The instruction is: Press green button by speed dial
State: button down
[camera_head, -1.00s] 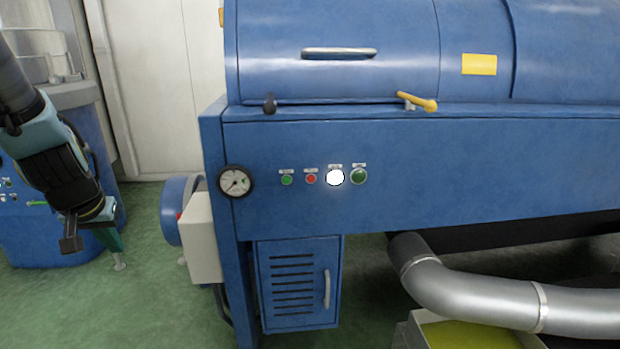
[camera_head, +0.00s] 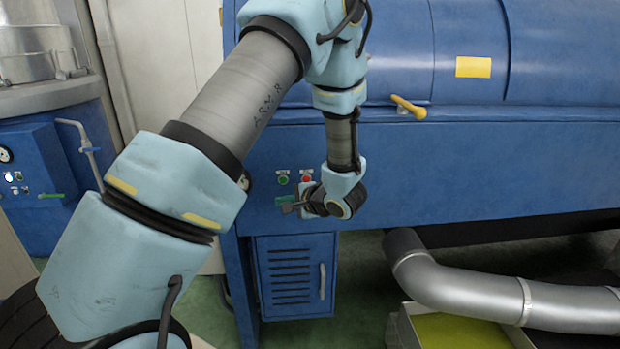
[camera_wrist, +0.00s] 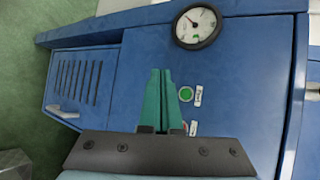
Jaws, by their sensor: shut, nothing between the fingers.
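The green button (camera_head: 283,180) sits on the blue panel, left of a red button (camera_head: 306,178). In the wrist view the green button (camera_wrist: 186,94) is just right of my fingers, and the white-faced dial (camera_wrist: 198,27) is above it. In the head view my arm hides almost all of the dial. My gripper (camera_head: 281,202), with its green fingers, is just below the green button in the head view. In the wrist view my gripper (camera_wrist: 160,72) is shut and empty, its fingers side by side. I cannot tell whether the tips touch the panel.
A yellow-handled lever (camera_head: 408,107) sticks out above the panel to the right. Below are a vented blue cabinet (camera_head: 292,280) with a handle and a thick grey pipe (camera_head: 460,283). Another blue machine (camera_head: 40,190) stands at the left. My arm crosses the head view.

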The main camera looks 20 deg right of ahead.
aim_at(283, 180)
jog(key=shift+s+d+m, duration=0.3)
jog(key=shift+s+d, duration=0.25)
jog(key=shift+d, duration=0.1)
jog(key=shift+w+d+b, duration=0.15)
jog(key=shift+w+d, duration=0.1)
jog(key=shift+w, duration=1.2)
jog(key=shift+w+d+b, duration=0.15)
jog(key=shift+w+d, duration=0.15)
jog(key=shift+w, duration=1.2)
jog(key=shift+w+d+b, duration=0.15)
jog(key=shift+w+d, duration=0.1)
jog(key=shift+w, duration=1.2)
jog(key=shift+w+r+p, duration=0.15)
jog(key=shift+w+p, duration=0.05)
jog(key=shift+p, duration=0.3)
